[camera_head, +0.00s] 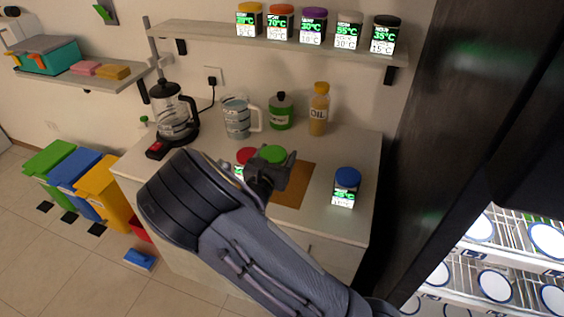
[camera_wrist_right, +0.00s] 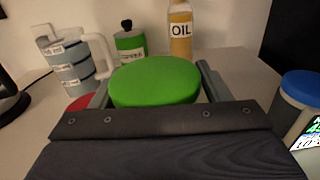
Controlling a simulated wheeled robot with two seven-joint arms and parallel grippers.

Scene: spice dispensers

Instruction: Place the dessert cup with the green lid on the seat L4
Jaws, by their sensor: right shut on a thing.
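The dessert cup with the green lid (camera_head: 272,153) is at the counter, in front of the green jar. In the right wrist view its lid (camera_wrist_right: 155,82) fills the middle, with a finger on each side. My right gripper (camera_head: 274,170) is shut on this cup. The gripper hides the cup's body, so I cannot tell whether it touches the counter. White round seats with blue rims (camera_head: 495,285) show on lit wire racks at the lower right. Their labels are too small to read, so I cannot tell which is L4. My left gripper is out of view.
A red-lidded cup (camera_head: 246,155) stands close left of the held cup. A blue-lidded cup (camera_head: 346,178) stands to the right on the counter (camera_head: 325,228). Behind are a measuring jug (camera_head: 237,118), green jar (camera_head: 281,112) and oil bottle (camera_head: 318,110). A dark tall panel (camera_head: 440,130) rises at right.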

